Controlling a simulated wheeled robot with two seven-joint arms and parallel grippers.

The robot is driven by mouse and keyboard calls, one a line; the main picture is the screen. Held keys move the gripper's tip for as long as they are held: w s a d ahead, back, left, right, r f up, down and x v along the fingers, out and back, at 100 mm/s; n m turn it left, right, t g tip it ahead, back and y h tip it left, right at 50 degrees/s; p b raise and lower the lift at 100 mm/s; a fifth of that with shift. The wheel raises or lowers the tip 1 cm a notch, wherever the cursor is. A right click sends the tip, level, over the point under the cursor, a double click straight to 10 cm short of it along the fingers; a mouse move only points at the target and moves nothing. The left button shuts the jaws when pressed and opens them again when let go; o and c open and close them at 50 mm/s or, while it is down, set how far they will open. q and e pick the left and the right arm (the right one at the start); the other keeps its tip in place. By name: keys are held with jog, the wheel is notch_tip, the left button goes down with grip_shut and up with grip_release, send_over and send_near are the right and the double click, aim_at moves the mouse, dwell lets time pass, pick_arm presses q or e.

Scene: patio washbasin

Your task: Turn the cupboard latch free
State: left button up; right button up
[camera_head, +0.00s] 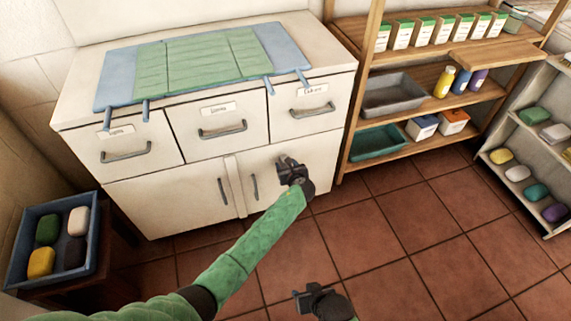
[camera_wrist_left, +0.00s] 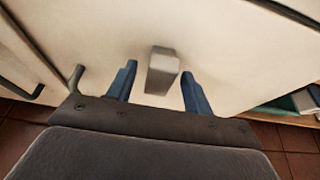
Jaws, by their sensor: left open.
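The cupboard (camera_head: 172,198) is a cream cabinet with two doors under a row of drawers. My left gripper (camera_head: 287,163) is at the upper part of its right door, and hides the latch in the head view. In the left wrist view the latch (camera_wrist_left: 162,72) is a short grey block standing out from the pale door. The open blue fingers of my left gripper (camera_wrist_left: 159,90) lie on either side of it. The latch sits closer to the right finger; I cannot tell whether they touch. My right gripper (camera_head: 307,292) is low over the floor, apart from the cupboard, open and empty.
Bar handles (camera_head: 222,190) stand out from the doors and drawers. A wooden shelf (camera_head: 445,105) with trays and bottles stands right of the cupboard. A blue crate (camera_head: 28,240) with soaps is at the left. The tiled floor (camera_head: 400,220) in front is clear.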

pick_arm(q)
jog(key=shift+x, duration=0.95)
pick_arm(e)
jog(key=shift+f, duration=0.2)
pick_arm(q)
jog(key=c, duration=1)
